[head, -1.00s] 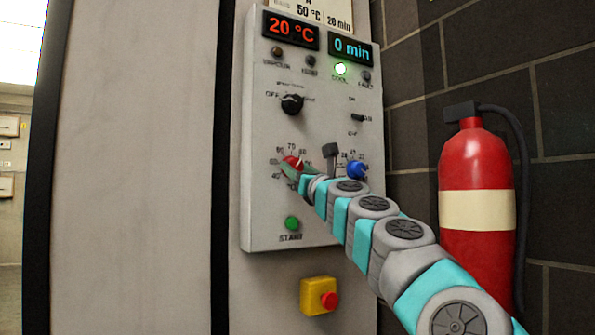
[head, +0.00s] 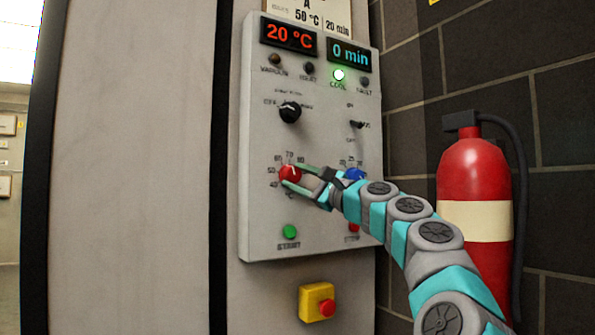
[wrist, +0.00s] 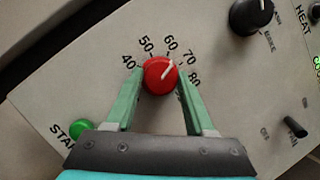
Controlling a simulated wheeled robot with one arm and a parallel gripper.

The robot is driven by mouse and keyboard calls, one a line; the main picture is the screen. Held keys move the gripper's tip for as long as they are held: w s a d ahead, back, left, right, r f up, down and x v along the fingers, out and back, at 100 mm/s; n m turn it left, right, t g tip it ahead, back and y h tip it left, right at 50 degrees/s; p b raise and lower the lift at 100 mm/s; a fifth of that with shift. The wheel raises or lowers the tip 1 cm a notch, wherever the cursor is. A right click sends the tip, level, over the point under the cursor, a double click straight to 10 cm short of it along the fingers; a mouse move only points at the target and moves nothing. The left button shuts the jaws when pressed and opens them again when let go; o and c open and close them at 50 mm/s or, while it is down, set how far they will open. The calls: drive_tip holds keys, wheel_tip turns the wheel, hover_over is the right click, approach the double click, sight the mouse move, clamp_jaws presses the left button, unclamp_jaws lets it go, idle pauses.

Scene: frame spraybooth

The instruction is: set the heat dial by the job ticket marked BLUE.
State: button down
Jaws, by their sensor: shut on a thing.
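The red heat dial (head: 290,173) is on the lower left of the control panel (head: 265,215). In the wrist view the red dial (wrist: 158,78) has a white pointer aimed between 60 and 70 on a printed scale with 40 to 80 readable. My gripper (head: 291,175) reaches in from the right; its green fingers are shut on the dial, one on each side in the wrist view (wrist: 160,85). The display (head: 289,37) reads 20 °C. A ticket (head: 318,15) at the top shows "A", 50 °C and 20 min, partly cut off; no BLUE marking is legible.
A blue dial (head: 355,174) is close beside my gripper. A black selector (head: 290,112) is above, a green start button (head: 290,231) below. A yellow box with a red button (head: 317,302) is under the panel. A fire extinguisher (head: 475,180) stands right of my arm.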

drive_tip(key=n, duration=0.1)
drive_tip(key=n+g+p, duration=0.1)
drive_tip(key=n+p, duration=0.1)
drive_tip(key=shift+w+d+r+n+g, duration=0.1)
drive_tip(key=shift+r+n+g, duration=0.15)
drive_tip(key=shift+n+g, duration=0.05)
drive_tip(key=n+g+p, duration=0.1)
drive_tip(key=n+p, duration=0.1)
drive_tip(key=n, duration=0.1)
drive_tip(key=shift+n+g+h+p, duration=0.3)
drive_tip(key=shift+n+g+p, duration=0.2)
drive_tip(key=shift+n+p, duration=0.45)
drive_tip(key=n+p, duration=0.1)
drive_tip(key=n, duration=0.1)
drive_tip(key=n+g+h+p, duration=0.1)
drive_tip(key=n, duration=0.1)
drive_tip(key=shift+h, duration=0.3)
drive_tip(key=shift+f+n+p, duration=0.1)
drive_tip(key=shift+n+p, duration=0.2)
drive_tip(key=shift+n, duration=0.05)
drive_tip(key=shift+c, duration=1.3)
unclamp_jaws()
